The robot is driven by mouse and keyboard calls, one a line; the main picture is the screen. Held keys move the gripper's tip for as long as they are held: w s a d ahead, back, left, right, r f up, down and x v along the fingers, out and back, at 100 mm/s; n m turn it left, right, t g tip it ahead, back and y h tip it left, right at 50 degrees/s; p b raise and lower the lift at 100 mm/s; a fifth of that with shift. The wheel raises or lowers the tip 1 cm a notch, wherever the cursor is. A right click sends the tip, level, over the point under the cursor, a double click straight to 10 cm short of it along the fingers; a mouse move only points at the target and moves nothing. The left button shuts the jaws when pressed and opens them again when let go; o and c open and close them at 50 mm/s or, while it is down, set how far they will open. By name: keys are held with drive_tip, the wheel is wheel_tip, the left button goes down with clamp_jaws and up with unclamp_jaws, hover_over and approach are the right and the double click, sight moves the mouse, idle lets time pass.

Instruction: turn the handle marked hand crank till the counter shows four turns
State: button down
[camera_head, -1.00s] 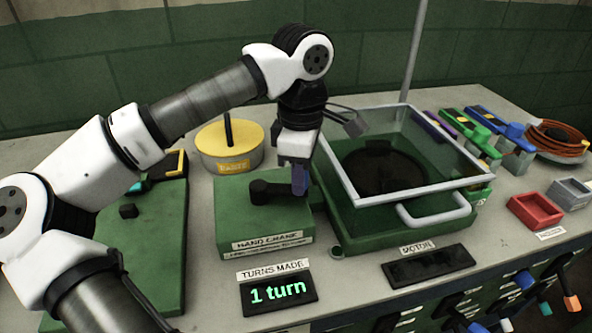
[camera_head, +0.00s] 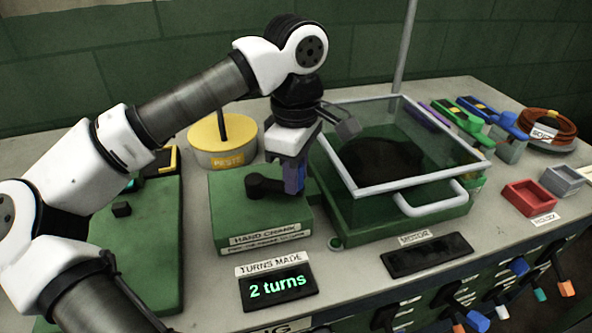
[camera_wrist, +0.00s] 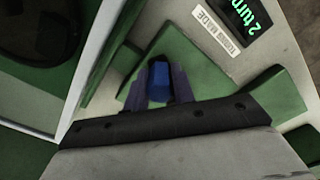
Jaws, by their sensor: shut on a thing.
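The hand crank is a black arm (camera_head: 264,184) on a green block (camera_head: 240,212) labelled HAND CRANK, left of the middle in the head view. The crank arm points right from its hub, under my gripper (camera_head: 293,180). My gripper points down and is shut on the blue handle (camera_wrist: 160,80), which shows between its fingers in the wrist view. The lower part of the handle is mostly hidden by the fingers. The counter (camera_head: 279,288), below the label TURNS MADE, shows "2 turns"; part of it also shows in the wrist view (camera_wrist: 246,14).
A green machine with a clear, white-framed guard (camera_head: 417,186) stands close on the right. A dark MOTOR panel (camera_head: 427,256) lies in front of it. A yellow paste tin (camera_head: 220,138) stands behind the crank. Red (camera_head: 530,197) and grey trays sit at far right.

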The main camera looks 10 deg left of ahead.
drive_tip(key=c, duration=1.2)
unclamp_jaws()
drive_tip(key=shift+o, duration=0.2)
drive_tip(key=shift+r, duration=0.15)
wheel_tip(320, 180, up, 14)
drive_tip(key=shift+f+p, duration=0.2)
drive_tip(key=shift+p, duration=0.15)
idle(0.8)
